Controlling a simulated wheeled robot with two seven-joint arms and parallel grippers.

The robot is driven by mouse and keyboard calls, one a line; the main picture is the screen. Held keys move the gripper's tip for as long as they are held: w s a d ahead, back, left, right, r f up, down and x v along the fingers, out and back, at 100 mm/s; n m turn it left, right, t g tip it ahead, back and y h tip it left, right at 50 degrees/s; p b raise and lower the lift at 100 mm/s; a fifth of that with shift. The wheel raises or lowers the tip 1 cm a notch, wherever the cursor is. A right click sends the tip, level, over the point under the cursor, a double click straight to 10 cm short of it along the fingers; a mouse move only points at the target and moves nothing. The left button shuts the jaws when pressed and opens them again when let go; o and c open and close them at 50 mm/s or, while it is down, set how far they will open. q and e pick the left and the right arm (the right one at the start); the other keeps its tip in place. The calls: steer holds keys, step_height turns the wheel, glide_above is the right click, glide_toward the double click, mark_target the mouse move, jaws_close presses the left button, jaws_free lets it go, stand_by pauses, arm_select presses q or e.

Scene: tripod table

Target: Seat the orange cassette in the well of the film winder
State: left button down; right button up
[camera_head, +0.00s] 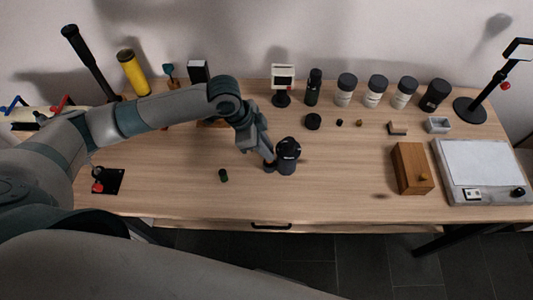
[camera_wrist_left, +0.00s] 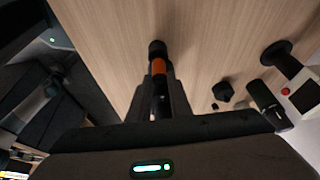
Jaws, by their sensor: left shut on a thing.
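My left gripper (camera_head: 286,166) points down over the middle of the table, seen from above. Its dark body hides its fingers and load in the head view. In the left wrist view the fingers (camera_wrist_left: 158,92) are shut on the orange cassette (camera_wrist_left: 158,67). A dark end shows beyond the orange band. The cassette looks clear of the tabletop. A black plate with a red knob (camera_head: 107,181) lies at the left of the table; I cannot tell surely whether it is the film winder. No well can be made out. My right gripper is not in view.
A small dark cylinder (camera_head: 223,176) stands left of the gripper. A wooden box (camera_head: 411,168) and a white panel (camera_head: 483,163) are at the right. Several dark-lidded jars (camera_head: 375,92) and a small screen (camera_head: 283,77) line the back. Bare wood lies around the gripper.

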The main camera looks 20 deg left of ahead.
arm_select(q)
step_height(320, 180, down, 3)
steer(key=shift+f+p, duration=0.15)
steer(key=shift+p, duration=0.35)
steer(key=shift+f, duration=0.25)
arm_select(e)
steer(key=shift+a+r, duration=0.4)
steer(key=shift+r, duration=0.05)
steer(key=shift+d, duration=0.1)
arm_select(q)
steer(key=c, duration=1.6)
jaws_free()
steer(key=shift+f, duration=0.15)
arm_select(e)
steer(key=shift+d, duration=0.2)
